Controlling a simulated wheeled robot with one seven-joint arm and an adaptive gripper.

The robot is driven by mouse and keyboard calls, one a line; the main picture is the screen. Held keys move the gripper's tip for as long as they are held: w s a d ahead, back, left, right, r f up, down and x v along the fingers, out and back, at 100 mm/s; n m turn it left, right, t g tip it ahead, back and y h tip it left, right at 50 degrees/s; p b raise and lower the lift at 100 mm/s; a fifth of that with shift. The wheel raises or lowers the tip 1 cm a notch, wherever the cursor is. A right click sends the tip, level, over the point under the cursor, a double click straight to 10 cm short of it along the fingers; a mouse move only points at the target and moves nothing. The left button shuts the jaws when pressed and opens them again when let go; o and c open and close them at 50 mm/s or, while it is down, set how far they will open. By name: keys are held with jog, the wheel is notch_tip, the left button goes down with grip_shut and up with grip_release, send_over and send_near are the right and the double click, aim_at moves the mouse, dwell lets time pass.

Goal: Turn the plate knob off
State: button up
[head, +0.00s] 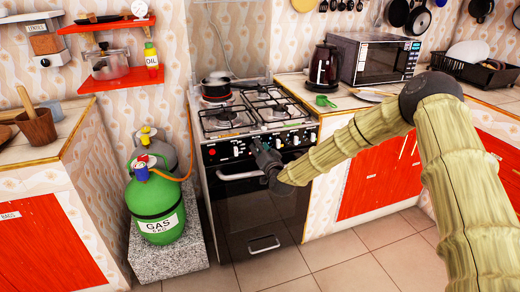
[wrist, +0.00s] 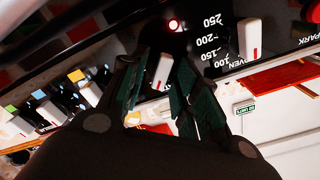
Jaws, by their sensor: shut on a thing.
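The gas stove (head: 250,195) stands in the middle of the head view, with a row of knobs along its black front panel. My gripper (head: 258,150) is at this panel and hides part of it. In the wrist view, the fingers of my gripper (wrist: 161,92) are shut on a white knob (wrist: 162,70) with a red mark, which sits between the dark green pads. I cannot read a label for this knob. Another white knob (wrist: 250,33) is to its right, near the printed "OVEN" and temperature numbers. A red light (wrist: 173,25) glows on the panel.
Several more white knobs stand at the left of the wrist view, near coloured squares. A pot (head: 216,86) is on the back of the hob. The oven handle (head: 238,175) is just below the panel. A green gas bottle (head: 155,205) stands left of the stove.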

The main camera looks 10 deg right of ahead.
jog(key=shift+a+n, duration=0.2)
jog(key=shift+n, duration=3.6)
jog(key=o, duration=1)
jog(key=shift+c, duration=0.2)
jog(key=shift+s, duration=0.1)
jog(key=s+d, duration=0.2)
jog(key=s, duration=0.9)
jog(key=shift+s, duration=0.4)
